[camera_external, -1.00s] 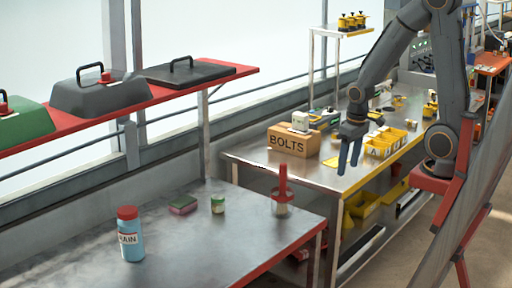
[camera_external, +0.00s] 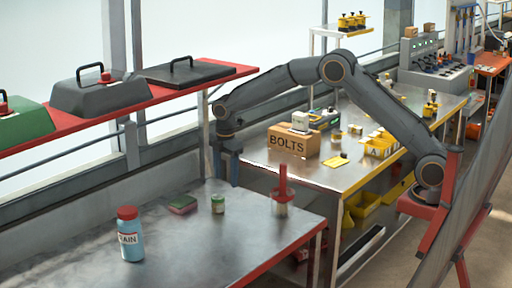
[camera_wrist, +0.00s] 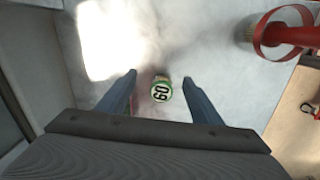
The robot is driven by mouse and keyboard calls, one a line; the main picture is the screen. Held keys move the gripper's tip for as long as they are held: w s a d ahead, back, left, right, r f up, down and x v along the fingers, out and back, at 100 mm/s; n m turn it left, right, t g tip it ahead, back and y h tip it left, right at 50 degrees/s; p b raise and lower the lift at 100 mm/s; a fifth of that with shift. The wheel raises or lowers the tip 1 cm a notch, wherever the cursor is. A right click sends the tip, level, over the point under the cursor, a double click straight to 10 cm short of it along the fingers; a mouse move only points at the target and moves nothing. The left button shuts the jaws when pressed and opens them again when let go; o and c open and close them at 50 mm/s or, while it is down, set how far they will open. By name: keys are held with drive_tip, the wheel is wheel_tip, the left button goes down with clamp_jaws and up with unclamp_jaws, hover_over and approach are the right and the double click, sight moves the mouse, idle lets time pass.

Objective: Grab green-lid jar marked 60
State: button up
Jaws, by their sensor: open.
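The small jar (camera_external: 218,204) has a green lid and stands upright on the grey metal table (camera_external: 180,255) near its back edge. In the wrist view the jar's lid (camera_wrist: 161,91) shows a white disc marked 60 with a green rim. My gripper (camera_external: 227,168) points down above and slightly behind the jar in the external view. In the wrist view its two fingers (camera_wrist: 159,80) are apart, with the jar between and beyond them, not touched. The gripper is empty.
A pink and green sponge (camera_external: 182,204) lies left of the jar. A red-handled brush (camera_external: 281,195) stands to its right. A blue bottle with a red cap (camera_external: 129,238) stands at front left. A BOLTS box (camera_external: 293,142) sits on the neighbouring bench.

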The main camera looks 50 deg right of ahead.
sight(218, 196)
drive_tip(key=shift+n+g, duration=0.3)
drive_tip(key=shift+n, duration=0.3)
drive_tip(key=a, duration=0.4)
drive_tip(key=shift+s+a+f, duration=0.1)
drive_tip(key=shift+s, duration=0.05)
drive_tip(key=shift+a+f, duration=0.15)
drive_tip(key=shift+f, duration=0.15)
drive_tip(key=shift+f+p, duration=1.2)
drive_tip(key=shift+f, duration=2.3)
drive_tip(key=c, duration=1.2)
